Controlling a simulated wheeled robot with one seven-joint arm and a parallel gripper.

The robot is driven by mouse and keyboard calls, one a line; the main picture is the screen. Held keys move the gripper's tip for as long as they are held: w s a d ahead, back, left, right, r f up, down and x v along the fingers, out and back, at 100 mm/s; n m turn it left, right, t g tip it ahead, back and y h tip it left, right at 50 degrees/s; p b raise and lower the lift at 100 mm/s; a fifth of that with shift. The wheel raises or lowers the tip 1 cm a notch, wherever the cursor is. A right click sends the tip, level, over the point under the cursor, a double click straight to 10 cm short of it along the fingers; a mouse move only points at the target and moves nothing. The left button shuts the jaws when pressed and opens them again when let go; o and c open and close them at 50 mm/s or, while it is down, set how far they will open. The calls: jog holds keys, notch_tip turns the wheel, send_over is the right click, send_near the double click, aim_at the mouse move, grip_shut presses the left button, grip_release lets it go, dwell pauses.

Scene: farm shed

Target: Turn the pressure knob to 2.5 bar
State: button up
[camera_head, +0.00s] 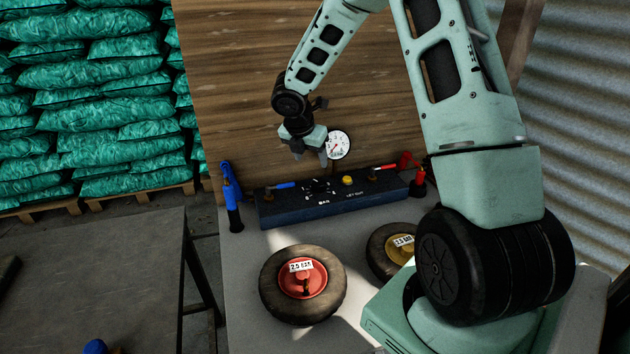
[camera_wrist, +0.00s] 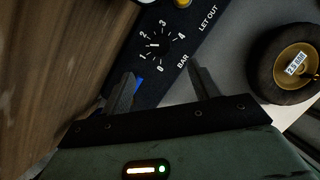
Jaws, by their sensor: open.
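The pressure knob (camera_head: 318,187) is black and sits on a dark control box (camera_head: 278,211) against the wooden board. In the wrist view the knob (camera_wrist: 155,45) stands in a ring of white numbers 0 to 4, marked BAR. Its pale mark seems to lie near 1 to 2, but is too small to read exactly. A round white gauge (camera_head: 339,145) on the board has a red needle pointing down and left. My gripper (camera_head: 311,156) is open and empty above and behind the box. In the wrist view its two fingers (camera_wrist: 165,84) are apart, with the knob beyond their tips.
A yellow button (camera_head: 348,180) is right of the knob. Blue (camera_head: 284,185) and red (camera_head: 384,167) levers flank the dial and button. Two tyred wheels lie in front, one with a red hub (camera_head: 303,280), one yellow (camera_head: 401,245). A blue fitting (camera_head: 231,197) stands at the box's left end.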

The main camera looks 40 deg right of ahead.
aim_at(318, 182)
jog(key=x, duration=1.1)
jog(key=shift+f, duration=0.15)
jog(key=c, duration=1)
